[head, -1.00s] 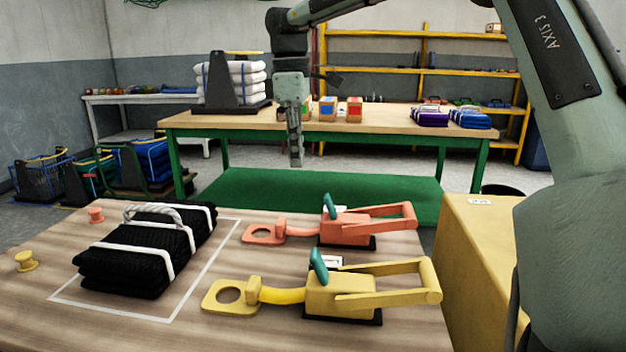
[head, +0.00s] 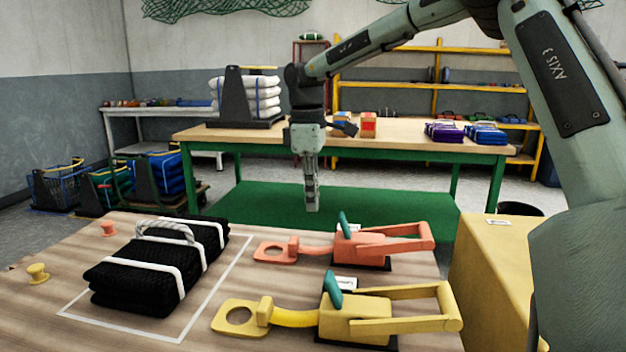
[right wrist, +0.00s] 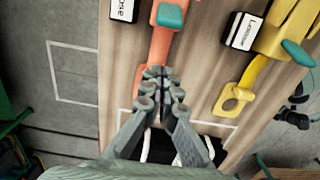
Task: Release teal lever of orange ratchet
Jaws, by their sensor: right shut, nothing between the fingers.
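The orange ratchet (head: 375,243) lies on the wooden table with its teal lever (head: 348,221) standing up and leaning slightly left. It also shows in the right wrist view as an orange strap (right wrist: 160,45) with its teal lever (right wrist: 170,16) at the top edge. My right gripper (head: 312,206) is shut and empty, pointing down, to the left of the teal lever in the head view. In the right wrist view its closed fingertips (right wrist: 160,74) cover part of the orange ratchet. Whether they touch it cannot be told. My left gripper is out of view.
A yellow ratchet (head: 355,320) with its own teal lever (head: 332,289) lies in front of the orange one. A black net bundle (head: 140,275) with white straps lies at left inside a white outline. Two spools stand at the left edge. A yellow block (head: 490,270) stands at right.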

